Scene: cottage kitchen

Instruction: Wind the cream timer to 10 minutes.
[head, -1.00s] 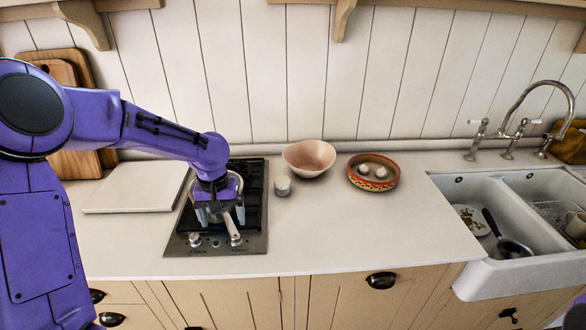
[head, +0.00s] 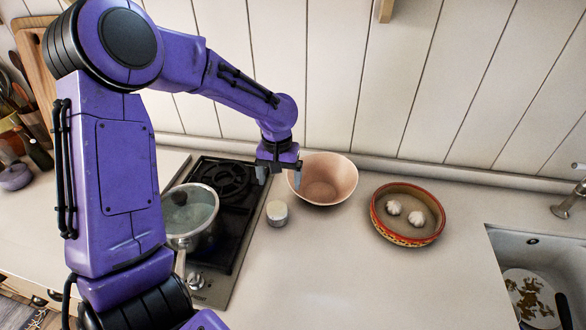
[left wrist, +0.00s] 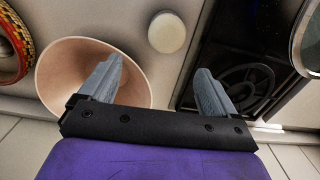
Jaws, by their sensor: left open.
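The cream timer (head: 277,213) is a small, pale upright cylinder with a light top. It stands on the white worktop between the hob and the pink bowl. In the left wrist view the timer (left wrist: 167,32) shows from above as a round cream top, beyond the fingertips. Its dial marks are too small to read. My left gripper (head: 280,172) is open and empty, above and behind the timer near the bowl's left rim, apart from the timer. Its two grey fingers (left wrist: 158,70) are spread wide in the left wrist view. My right gripper is not in view.
The pink bowl (head: 325,182) stands right of the timer, close to my gripper. A patterned dish (head: 408,232) with two white bulbs stands further right. A lidded pan (head: 192,222) sits on the black hob (head: 238,217) at left. The worktop in front of the timer is clear.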

